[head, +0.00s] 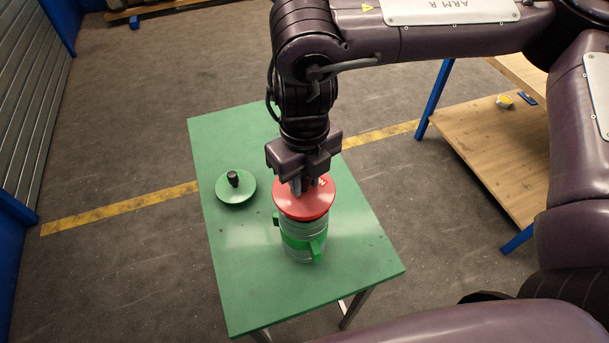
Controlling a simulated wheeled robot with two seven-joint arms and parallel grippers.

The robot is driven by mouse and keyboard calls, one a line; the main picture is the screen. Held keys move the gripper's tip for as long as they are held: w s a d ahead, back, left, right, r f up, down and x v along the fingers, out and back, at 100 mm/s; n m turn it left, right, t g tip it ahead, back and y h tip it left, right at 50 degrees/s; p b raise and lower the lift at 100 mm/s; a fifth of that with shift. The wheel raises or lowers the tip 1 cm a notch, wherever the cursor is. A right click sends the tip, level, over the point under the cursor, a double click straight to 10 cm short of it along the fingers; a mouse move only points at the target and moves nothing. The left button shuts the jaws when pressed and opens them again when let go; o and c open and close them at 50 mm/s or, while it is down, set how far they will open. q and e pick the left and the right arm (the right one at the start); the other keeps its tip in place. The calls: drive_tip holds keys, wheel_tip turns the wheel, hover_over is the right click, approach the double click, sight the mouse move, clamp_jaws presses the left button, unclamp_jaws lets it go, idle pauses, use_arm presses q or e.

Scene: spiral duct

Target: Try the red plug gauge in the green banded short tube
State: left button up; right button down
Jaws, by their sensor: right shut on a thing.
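The red plug gauge (312,204) is a red disc at the top of the green banded short tube (301,252). The tube stands upright on the green table, metallic with a green band and green side lugs. My right gripper (297,186) points down and is shut on the gauge's handle, which the fingers mostly hide. The disc covers the tube's mouth from this view. I cannot tell whether the gauge sits in the tube or just above it. My left gripper is not in view.
A green disc with a black knob (235,186) lies on the green table (230,270), left of the tube. The table's front left is clear. A wooden bench (490,150) with blue legs stands at the right, with a small yellow item (504,101) on it.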

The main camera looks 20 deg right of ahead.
drive_tip(key=shift+f, duration=0.15)
drive_tip(key=c, duration=1.1)
unclamp_jaws()
drive_tip(key=shift+r+b, duration=0.5)
drive_tip(key=shift+r, duration=3.45)
